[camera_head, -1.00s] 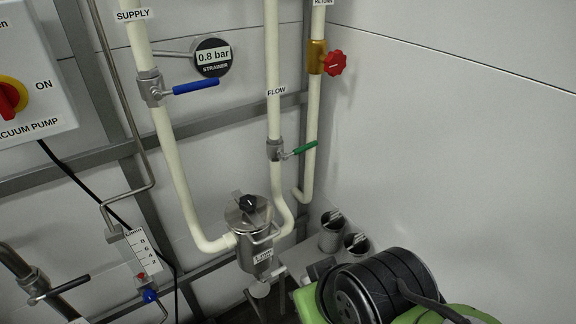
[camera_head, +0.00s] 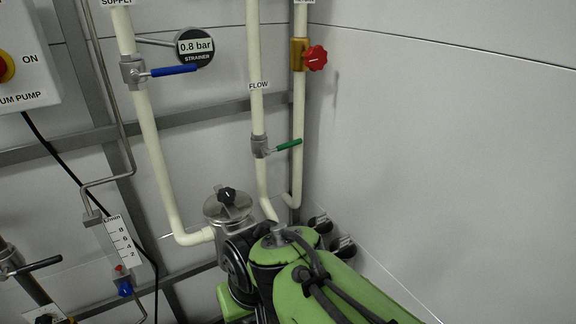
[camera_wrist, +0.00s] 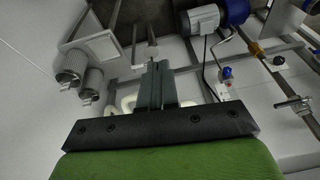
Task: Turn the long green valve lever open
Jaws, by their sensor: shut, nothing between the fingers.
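The lever lies across the pipe, tilted slightly up to the right. My green arm rises from the bottom of the head view, below the lever and apart from it; my gripper is hidden there. In the wrist view my gripper (camera_wrist: 157,68) is shut and empty, its fingers together. The green lever cannot be made out in the wrist view.
A blue lever (camera_head: 174,71) is on the supply pipe at left, and a red knob (camera_head: 314,58) is on the right pipe. A strainer pot (camera_head: 228,205) stands behind my arm. Two metal cups (camera_wrist: 77,68) show in the wrist view. The right wall (camera_head: 440,130) is bare.

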